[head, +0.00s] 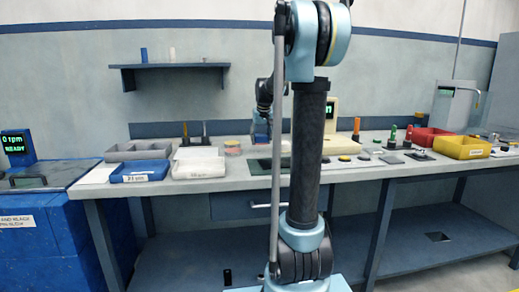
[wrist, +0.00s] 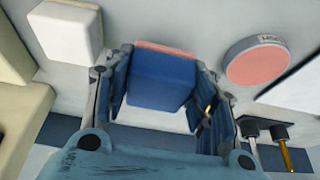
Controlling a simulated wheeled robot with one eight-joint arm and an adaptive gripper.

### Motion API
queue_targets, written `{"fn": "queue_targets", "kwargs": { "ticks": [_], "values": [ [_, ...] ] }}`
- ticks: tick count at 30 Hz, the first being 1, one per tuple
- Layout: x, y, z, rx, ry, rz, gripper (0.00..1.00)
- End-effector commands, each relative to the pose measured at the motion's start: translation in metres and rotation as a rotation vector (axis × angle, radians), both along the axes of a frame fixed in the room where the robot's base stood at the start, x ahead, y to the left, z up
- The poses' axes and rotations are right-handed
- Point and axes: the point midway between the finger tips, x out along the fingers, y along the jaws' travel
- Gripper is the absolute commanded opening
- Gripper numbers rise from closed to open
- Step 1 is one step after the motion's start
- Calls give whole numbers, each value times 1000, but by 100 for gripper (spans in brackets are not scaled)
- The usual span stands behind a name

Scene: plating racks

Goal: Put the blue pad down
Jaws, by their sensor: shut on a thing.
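The blue pad (wrist: 160,82) is a blocky blue piece with a pinkish layer along its far edge. In the wrist view it sits between the two dark fingers of my gripper (wrist: 165,68), which is shut on it. In the head view my gripper (head: 262,139) is small and far off, over the back middle of the workbench (head: 237,183), partly behind my own arm. I cannot tell whether the pad's pinkish side touches the bench top.
A round pink-topped container (wrist: 258,64) stands close right of the pad, and a white block (wrist: 66,32) stands to its left. A beige machine (wrist: 20,105) is farther left. A blue tray (head: 141,171) and a yellow bin (head: 462,147) stand on the bench.

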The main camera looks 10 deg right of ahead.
Motion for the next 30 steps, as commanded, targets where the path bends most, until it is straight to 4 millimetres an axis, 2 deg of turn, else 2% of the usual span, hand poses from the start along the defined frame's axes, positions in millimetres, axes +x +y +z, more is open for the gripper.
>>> {"fn": "queue_targets", "kwargs": {
  "ticks": [11,29,30],
  "values": [
    [0,0,-40,0,0,0,21],
    [-1,0,-51,0,2,-1,21],
    [-1,0,-52,0,3,-1,54]
  ]
}}
